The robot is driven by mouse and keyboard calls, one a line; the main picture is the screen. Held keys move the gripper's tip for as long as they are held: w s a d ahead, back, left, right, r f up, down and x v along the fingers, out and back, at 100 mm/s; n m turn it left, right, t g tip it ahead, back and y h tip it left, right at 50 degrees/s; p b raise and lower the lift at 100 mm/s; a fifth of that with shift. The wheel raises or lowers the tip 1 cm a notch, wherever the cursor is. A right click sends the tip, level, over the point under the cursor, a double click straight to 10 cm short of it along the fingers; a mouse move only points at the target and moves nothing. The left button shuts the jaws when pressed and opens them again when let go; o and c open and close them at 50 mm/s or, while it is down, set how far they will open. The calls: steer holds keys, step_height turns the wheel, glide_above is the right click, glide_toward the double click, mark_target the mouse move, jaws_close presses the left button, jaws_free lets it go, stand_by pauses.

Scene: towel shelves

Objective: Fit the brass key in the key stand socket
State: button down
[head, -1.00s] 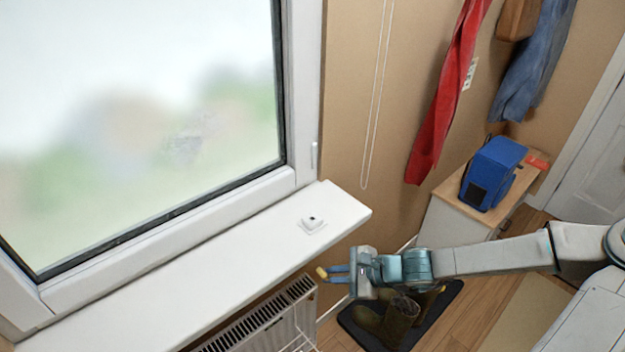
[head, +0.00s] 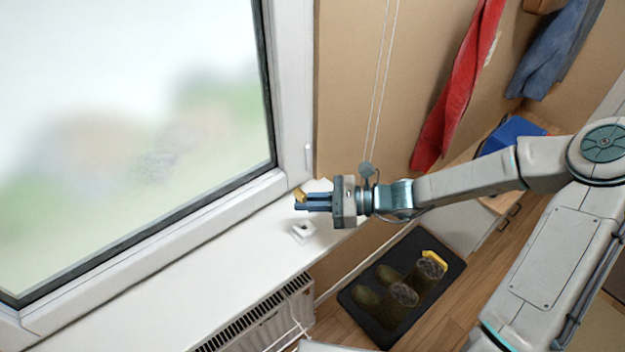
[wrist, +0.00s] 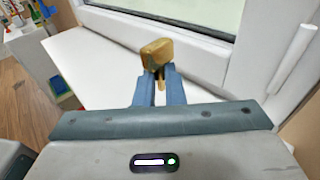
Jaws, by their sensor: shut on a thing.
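The brass key (head: 300,194) is held at the tips of my gripper (head: 312,202), which is shut on it. In the wrist view the key (wrist: 157,55) shows a wide block-like head above the blue fingers (wrist: 158,88), with a thin part between them. The key stand (head: 303,231) is a small white block with a dark socket on the white windowsill. In the head view my gripper is above the sill, a little beyond the stand in the picture, and the key is apart from the stand. The stand cannot be made out in the wrist view.
The white windowsill (head: 200,278) is otherwise bare. The window frame (head: 290,120) rises behind it, with a handle at its right. A radiator (head: 265,318) is below. Boots (head: 400,295) stand on a dark mat. A red cloth (head: 460,85) hangs on the wall.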

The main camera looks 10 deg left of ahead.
mark_target(312, 228)
steer(key=shift+d+r, duration=0.15)
steer(key=shift+d, duration=0.3)
steer(key=shift+s+a, duration=0.15)
steer(key=shift+a, duration=0.1)
steer(key=shift+d+f+b, duration=0.1)
steer(key=shift+f+b, duration=1.75)
steer(key=shift+f, duration=1.1)
steer(key=shift+d, duration=0.2)
steer(key=shift+s+a+p, duration=0.1)
steer(key=shift+a+p, duration=0.1)
steer(key=shift+p, duration=0.1)
steer(key=shift+d+f+t, duration=0.1)
steer(key=shift+d+t, duration=0.05)
steer(key=shift+t, duration=0.15)
steer(key=shift+f+b, duration=0.6)
steer(key=shift+f, duration=0.4)
steer(key=shift+r, duration=0.15)
